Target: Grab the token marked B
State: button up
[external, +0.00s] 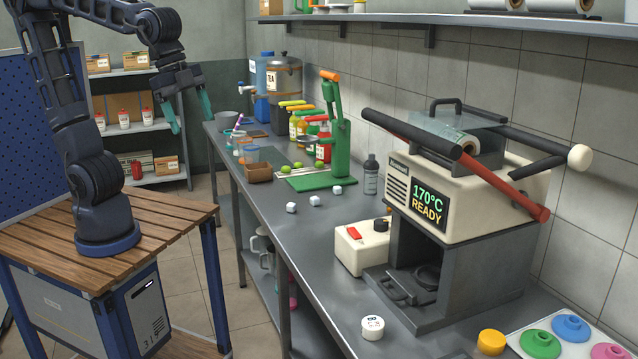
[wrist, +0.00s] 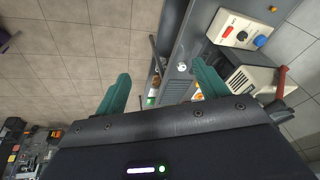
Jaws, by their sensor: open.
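No letter B is readable in either view. A small white round piece (external: 372,327) with dark markings on it sits on the steel counter in front of the press, at the bottom of the external view; its marking is too small to read. A small white round thing with dark spots (wrist: 181,67) shows on a grey surface between my fingertips in the wrist view, well below them; I cannot tell if it is the same piece. My gripper (external: 187,114) is open and empty, raised above the wooden-topped table's far side, left of the counter. Its teal fingers show wide apart in the wrist view (wrist: 161,76).
The cream press (external: 465,190) reading 170°C READY stands on the counter (external: 300,240). Several small white cubes (external: 314,200) lie mid-counter. A green hand press (external: 335,140), bottles and a cream box with a red switch (external: 360,247) are nearby. Coloured lids (external: 540,344) lie front right.

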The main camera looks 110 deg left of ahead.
jog(key=w+f+m+g, duration=0.1)
jog(key=w+f+m, duration=0.25)
jog(key=w, duration=1.15)
jog(key=m+g, duration=0.3)
jog(key=m, duration=0.6)
send_over(373, 322)
notch_tip(373, 322, down, 28)
jog(key=f, duration=0.6)
jog(key=shift+w+a, duration=0.15)
jog(key=shift+w, duration=0.05)
jog(key=shift+s+d+f, duration=0.1)
jog(key=shift+f, duration=1.2)
jog(key=shift+s+d+f, duration=0.1)
jog(key=shift+f, duration=1.2)
jog(key=c, duration=1.1)
